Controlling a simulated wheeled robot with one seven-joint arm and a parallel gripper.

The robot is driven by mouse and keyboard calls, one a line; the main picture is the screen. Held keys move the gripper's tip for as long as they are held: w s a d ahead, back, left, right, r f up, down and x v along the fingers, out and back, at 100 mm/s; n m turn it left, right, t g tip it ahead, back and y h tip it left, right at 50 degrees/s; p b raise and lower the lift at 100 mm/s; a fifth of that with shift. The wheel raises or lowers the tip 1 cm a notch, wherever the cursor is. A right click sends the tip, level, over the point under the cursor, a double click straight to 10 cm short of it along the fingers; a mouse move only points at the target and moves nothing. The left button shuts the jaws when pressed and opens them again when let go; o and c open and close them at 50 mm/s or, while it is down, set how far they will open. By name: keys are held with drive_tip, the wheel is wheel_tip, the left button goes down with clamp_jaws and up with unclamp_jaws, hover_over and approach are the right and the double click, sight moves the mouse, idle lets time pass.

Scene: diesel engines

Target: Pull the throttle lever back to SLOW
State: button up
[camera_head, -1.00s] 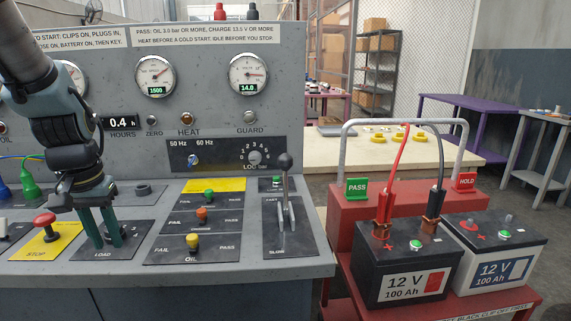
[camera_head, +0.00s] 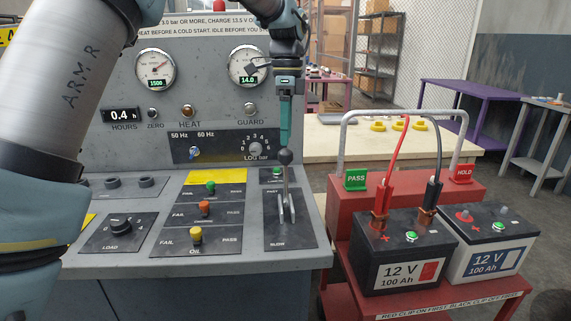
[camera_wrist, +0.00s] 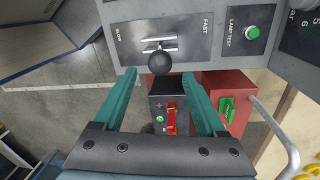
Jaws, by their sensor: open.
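The throttle lever (camera_head: 285,180) stands in its slotted plate (camera_head: 287,235) on the right of the grey console, topped by a dark ball knob. The plate reads FAST at its far end and SLOW at its near end; the lever stands roughly upright between them. My gripper (camera_head: 285,143) is above the knob, fingers pointing down. In the wrist view the fingers are spread wide and empty, and the knob (camera_wrist: 159,62) lies just beyond the gap between the green fingertips (camera_wrist: 160,75).
LOAD dial (camera_head: 121,225) and coloured FAIL/PASS knobs (camera_head: 205,208) stand left of the lever. A LAMP TEST button (camera_wrist: 252,32) is near the FAST end. A red battery stand (camera_head: 342,216) with two batteries stands close on the right. Gauges line the upright panel behind.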

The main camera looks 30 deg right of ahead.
sight(286, 165)
drive_tip(key=f, duration=0.3)
drive_tip(key=f+p, duration=0.1)
drive_tip(key=f, duration=0.5)
drive_tip(key=shift+s+a+p, duration=0.35)
drive_tip(key=shift+s+p, duration=0.05)
clamp_jaws()
idle(0.9)
